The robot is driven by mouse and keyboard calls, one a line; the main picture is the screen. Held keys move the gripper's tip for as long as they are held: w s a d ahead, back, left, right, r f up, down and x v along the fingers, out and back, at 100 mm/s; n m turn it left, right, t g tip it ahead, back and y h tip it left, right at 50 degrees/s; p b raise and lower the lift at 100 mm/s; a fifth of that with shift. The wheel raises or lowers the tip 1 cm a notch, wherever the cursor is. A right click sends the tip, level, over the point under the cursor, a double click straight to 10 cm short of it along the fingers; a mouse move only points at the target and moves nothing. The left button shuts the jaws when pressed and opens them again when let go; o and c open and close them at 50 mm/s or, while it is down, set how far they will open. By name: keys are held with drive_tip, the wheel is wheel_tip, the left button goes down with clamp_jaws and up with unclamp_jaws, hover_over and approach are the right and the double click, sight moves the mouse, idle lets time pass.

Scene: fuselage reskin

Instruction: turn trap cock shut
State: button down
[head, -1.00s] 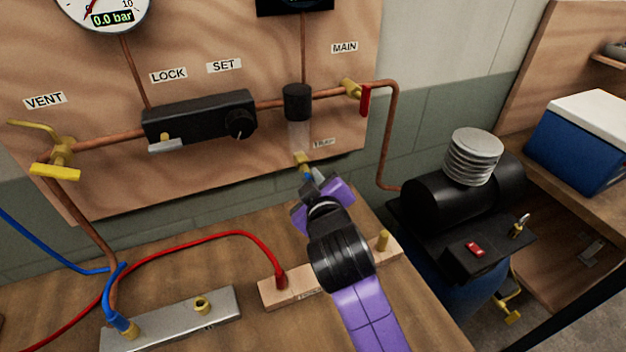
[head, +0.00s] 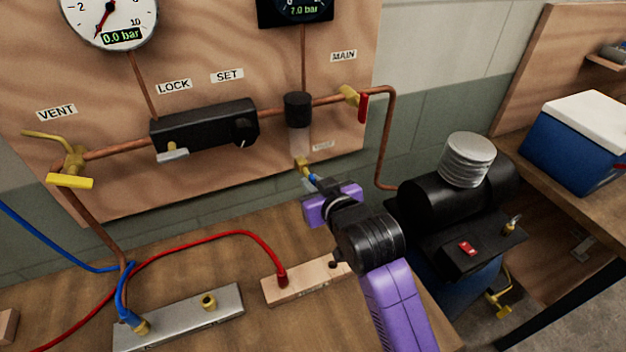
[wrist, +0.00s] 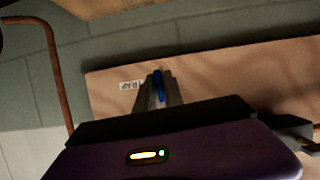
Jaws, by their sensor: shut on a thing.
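The trap cock is a small brass valve (head: 301,165) with a blue handle (head: 312,178), below the clear trap bowl (head: 299,138) on the wooden panel. My gripper (head: 317,184) reaches up to it from the lower right, with its fingertips at the blue handle. In the wrist view the blue handle (wrist: 158,86) stands between the grey fingers of my gripper (wrist: 157,92), which are shut on it. The brass body is mostly hidden there. The TRAP label (head: 322,146) is beside the valve, and it also shows in the wrist view (wrist: 129,85).
The panel carries copper pipe, a black regulator (head: 205,127), a yellow VENT valve (head: 70,178) and a red MAIN handle (head: 363,107). A black compressor (head: 440,195) stands at right.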

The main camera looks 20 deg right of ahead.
drive_tip(key=shift+m, duration=0.3)
idle(0.4)
drive_tip(key=c, duration=1.5)
unclamp_jaws()
drive_tip(key=shift+s, duration=0.1)
drive_tip(key=b+v, duration=0.1)
drive_tip(key=v, duration=0.6)
drive_tip(key=shift+s+r, duration=0.2)
drive_tip(key=shift+s, duration=0.1)
